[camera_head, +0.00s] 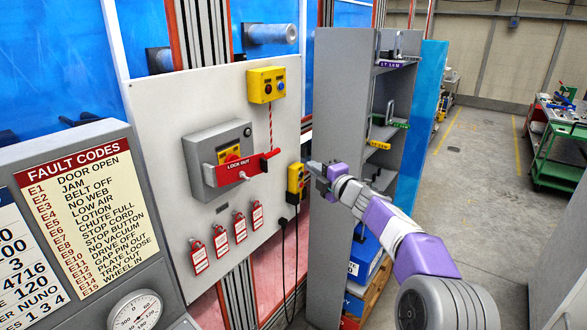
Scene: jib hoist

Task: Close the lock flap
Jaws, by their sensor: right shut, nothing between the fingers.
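The red flap lettered LOCK OUT (225,171) lies across the front of a grey switch box (203,150) on the pale wall panel. A yellow plate with a red knob (230,154) shows just above the flap. A small light pin (243,176) sticks out of the flap's right part. A red piece (268,159) is at its right end, below a red cord. My right gripper (311,168) is shut and empty, to the right of the flap and apart from it, close beside a yellow pendant (295,181). My left gripper is not in view.
A yellow button box (266,85) is above the flap. Several red tagged padlocks (222,244) hang below. A grey shelf unit (335,130) stands behind my right arm. The fault codes board (82,185) is at the left. Open floor (470,160) lies to the right.

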